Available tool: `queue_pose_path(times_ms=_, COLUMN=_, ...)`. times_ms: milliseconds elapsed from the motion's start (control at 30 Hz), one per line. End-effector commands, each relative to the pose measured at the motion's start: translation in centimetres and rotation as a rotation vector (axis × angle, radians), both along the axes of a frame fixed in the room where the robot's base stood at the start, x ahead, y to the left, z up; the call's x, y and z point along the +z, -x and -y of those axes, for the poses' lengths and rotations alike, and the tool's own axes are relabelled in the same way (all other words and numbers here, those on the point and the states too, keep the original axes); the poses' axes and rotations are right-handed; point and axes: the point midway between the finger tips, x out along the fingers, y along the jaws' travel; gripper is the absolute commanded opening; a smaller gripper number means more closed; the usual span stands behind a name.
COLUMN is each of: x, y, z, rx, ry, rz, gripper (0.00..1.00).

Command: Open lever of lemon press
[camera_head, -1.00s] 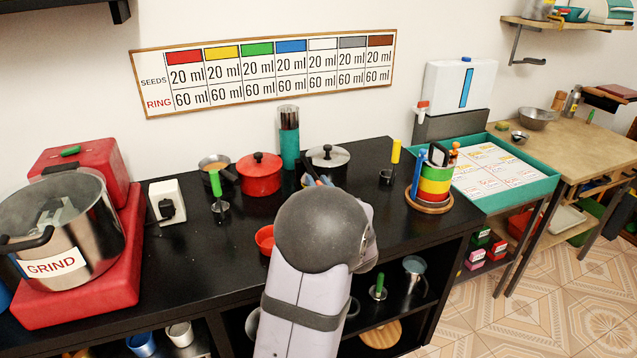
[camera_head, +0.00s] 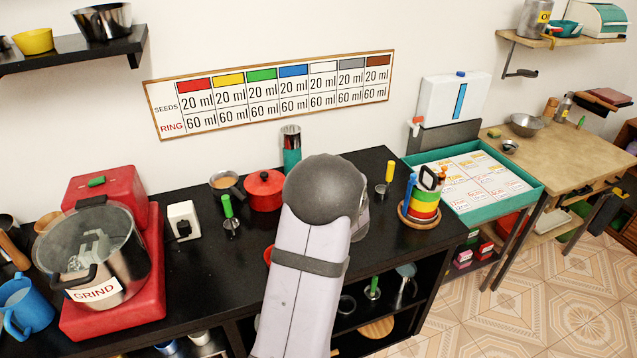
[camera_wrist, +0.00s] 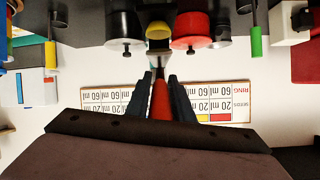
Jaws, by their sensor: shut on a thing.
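In the wrist view, which is upside down, the two dark fingers of my gripper (camera_wrist: 161,98) are closed around a red handle (camera_wrist: 160,100). A thin metal part runs from the handle's far end toward a small yellow cup-like thing (camera_wrist: 158,31). The red handle looks like the lemon press lever; I cannot tell how the yellow part joins it. In the head view my own arm hides the gripper, the handle and the press.
A red pot (camera_head: 264,188) stands left of my arm. A green-handled tool (camera_head: 229,214) and a white socket box (camera_head: 184,220) are farther left. The ring stack (camera_head: 425,205) stands to the right. The wall sign (camera_head: 275,90) is behind.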

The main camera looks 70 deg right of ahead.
Motion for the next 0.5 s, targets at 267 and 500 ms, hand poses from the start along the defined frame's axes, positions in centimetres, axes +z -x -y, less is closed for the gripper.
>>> queue_pose_path(times_ms=267, x=2.8, y=-0.6, z=0.6, rx=0.001, ry=-0.091, rz=-0.077, gripper=0.0)
queue_pose_path(times_ms=500, x=3.8, y=-1.2, z=1.3, rx=0.002, ry=-0.165, rz=-0.143, gripper=0.0)
